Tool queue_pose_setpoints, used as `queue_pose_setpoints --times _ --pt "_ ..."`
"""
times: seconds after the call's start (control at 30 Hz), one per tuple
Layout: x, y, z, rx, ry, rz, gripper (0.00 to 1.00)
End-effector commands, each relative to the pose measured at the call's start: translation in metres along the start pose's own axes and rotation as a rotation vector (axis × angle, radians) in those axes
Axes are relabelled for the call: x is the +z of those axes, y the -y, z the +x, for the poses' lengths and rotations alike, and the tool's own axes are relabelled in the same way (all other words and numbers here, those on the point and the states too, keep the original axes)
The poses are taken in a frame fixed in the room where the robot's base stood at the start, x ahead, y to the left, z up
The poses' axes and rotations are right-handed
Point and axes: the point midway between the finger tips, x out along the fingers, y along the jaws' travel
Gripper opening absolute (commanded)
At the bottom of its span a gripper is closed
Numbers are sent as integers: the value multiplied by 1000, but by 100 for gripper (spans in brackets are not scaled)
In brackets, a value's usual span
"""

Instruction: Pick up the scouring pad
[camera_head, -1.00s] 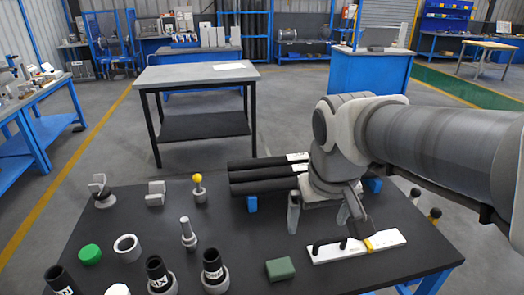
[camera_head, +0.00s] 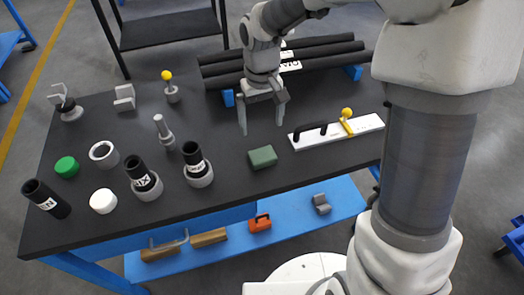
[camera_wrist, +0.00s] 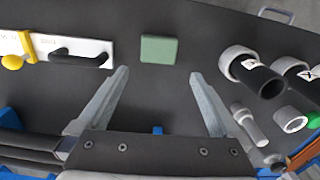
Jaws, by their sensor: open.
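The scouring pad is a green rectangular block (camera_head: 262,156) lying flat on the dark tabletop, near its front edge. It also shows in the wrist view (camera_wrist: 159,49), beyond the fingertips and roughly centred between them. My gripper (camera_head: 261,131) points down above the table, behind the pad in the head view. Its two fingers are apart, with nothing between them. In the wrist view my gripper (camera_wrist: 157,73) is open and apart from the pad. The pad is fully visible in both views.
A white panel with a black handle and yellow knob (camera_head: 337,130) lies right of the pad. Flanged black cylinders (camera_head: 196,166) stand to its left. Long black tubes (camera_head: 290,60) lie behind my gripper. A blue lower shelf (camera_head: 290,215) runs below the table's front.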

Motion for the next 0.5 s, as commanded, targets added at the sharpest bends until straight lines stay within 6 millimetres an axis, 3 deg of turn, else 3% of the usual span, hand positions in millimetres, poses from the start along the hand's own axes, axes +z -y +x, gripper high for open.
queue_pose_setpoints --times 0.03,0.23,0.5 --pt "1 0 15 -1 5 0 100" --pt "1 0 56 0 3 -1 100" --pt "0 0 79 0 0 0 100"
